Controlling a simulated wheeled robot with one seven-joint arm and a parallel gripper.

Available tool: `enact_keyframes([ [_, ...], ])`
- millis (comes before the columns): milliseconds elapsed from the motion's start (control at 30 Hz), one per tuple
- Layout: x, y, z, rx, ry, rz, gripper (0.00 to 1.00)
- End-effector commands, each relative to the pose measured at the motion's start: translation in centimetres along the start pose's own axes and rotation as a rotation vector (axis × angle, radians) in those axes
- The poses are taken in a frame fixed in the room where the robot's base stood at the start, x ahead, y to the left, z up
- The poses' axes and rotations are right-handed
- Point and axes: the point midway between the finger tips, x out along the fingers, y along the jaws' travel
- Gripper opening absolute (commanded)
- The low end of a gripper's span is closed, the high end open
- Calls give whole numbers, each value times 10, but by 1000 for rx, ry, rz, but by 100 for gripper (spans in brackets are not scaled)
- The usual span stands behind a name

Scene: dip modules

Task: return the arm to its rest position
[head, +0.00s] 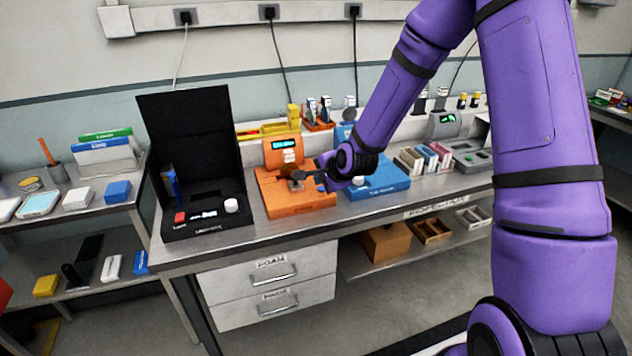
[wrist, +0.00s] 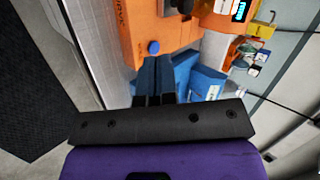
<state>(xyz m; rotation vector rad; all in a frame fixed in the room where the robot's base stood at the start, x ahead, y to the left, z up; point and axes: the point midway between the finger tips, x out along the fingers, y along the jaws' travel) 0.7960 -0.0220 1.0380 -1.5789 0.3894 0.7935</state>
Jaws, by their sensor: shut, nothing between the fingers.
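My purple arm (head: 545,130) reaches from the right of the head view over the workbench. My gripper (head: 302,177) is over the orange station (head: 300,205), which has a small lit screen and a white piece on its front. In the wrist view my gripper (wrist: 154,65) has its two dark fingers together with nothing between them. The orange station (wrist: 145,20) fills the top of that view, with a blue round button (wrist: 153,47) just beyond the fingertips. I cannot tell whether the fingers touch the station.
A blue station (head: 385,187) stands right of the orange one. A black open-lidded case (head: 190,130) stands to the left. Bins, a grey device (head: 445,125) and small bottles stand farther right. A side shelf (head: 85,215) holds several small boxes. Drawers (head: 270,285) are below.

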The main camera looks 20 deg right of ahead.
Motion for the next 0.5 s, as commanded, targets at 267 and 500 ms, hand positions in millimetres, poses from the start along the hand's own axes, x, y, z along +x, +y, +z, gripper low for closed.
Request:
enact_keyframes([
  [267,-11,0,0,0,0,0,0],
  [500,-11,0,0,-1,0,0,0],
])
